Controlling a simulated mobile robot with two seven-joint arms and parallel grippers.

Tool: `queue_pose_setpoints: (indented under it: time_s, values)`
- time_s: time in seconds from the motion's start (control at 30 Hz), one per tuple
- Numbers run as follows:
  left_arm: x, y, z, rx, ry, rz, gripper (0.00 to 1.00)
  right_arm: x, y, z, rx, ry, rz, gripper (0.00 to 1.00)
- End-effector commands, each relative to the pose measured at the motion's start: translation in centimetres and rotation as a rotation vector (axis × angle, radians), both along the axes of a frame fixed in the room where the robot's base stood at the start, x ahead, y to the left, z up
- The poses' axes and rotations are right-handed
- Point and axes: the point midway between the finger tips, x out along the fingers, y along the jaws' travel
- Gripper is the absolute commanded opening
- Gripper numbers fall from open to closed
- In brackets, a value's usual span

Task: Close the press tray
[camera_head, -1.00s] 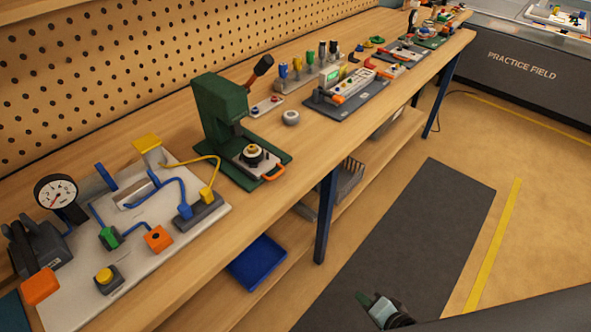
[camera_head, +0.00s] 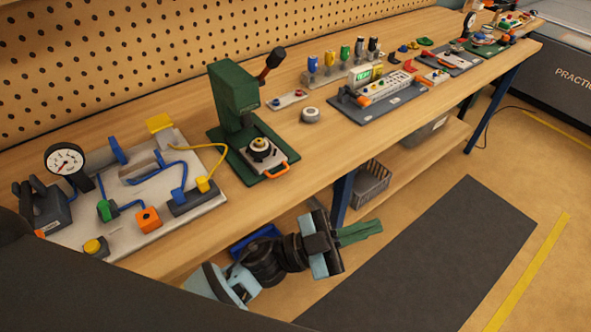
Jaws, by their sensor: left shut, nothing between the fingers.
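The green press (camera_head: 232,92) stands on the workbench with its black-knobbed lever raised. Its grey press tray (camera_head: 284,155) sticks out at the front, with an orange handle (camera_head: 276,172) near the bench edge. A round black piece with a yellowish top (camera_head: 260,148) sits on the tray. My left gripper (camera_head: 372,233) has green fingers, shut with nothing between them. It is in front of the bench, below and right of the tray, apart from it. My right gripper is not in view.
Left of the press is a pneumatic board (camera_head: 150,205) with gauge and blue tubes. Right of it are a grey round piece (camera_head: 310,115) and a dark device board (camera_head: 375,105). Under the bench are a blue bin (camera_head: 255,238) and a grey basket (camera_head: 371,186). Floor in front is open.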

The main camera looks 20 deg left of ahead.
Motion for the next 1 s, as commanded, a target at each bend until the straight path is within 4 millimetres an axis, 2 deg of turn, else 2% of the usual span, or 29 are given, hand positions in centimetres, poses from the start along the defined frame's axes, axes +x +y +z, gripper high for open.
queue_pose_setpoints:
  time_s: [0.03, 0.1, 0.2, 0.33, 0.47, 0.57, 0.73, 0.87, 1.0]
  values:
    - [-0.5, -1.3, 1.0, 0.034, -0.065, -0.092, 0.0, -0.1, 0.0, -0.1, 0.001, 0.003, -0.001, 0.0]
    - [-1.5, -2.9, 1.7, 0.096, -0.137, -0.225, 0.0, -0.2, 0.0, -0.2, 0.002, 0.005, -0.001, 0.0]
    - [-2.9, -4.6, 1.8, 0.223, -0.224, -0.405, 0.0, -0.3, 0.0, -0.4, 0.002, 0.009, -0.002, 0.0]
    - [-3.9, -5.4, 0.5, 0.448, -0.3, -0.607, 0.0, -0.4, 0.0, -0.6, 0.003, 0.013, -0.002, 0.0]
    - [-3.4, -4.5, -1.7, 0.735, -0.33, -0.754, 0.0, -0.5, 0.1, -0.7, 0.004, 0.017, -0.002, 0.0]
    - [-1.9, -2.8, -3.3, 0.987, -0.322, -0.816, 0.0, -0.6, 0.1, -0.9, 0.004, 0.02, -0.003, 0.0]
    - [2.8, 2.2, -4.6, 1.457, -0.243, -0.789, 0.0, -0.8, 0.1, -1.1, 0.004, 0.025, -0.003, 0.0]
    - [7.2, 6.9, -3.4, 1.795, -0.133, -0.655, 0.0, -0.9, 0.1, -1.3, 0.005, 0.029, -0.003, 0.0]
    - [10.8, 11.3, -1.0, 2.051, -0.012, -0.463, 0.0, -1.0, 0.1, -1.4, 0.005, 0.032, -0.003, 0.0]
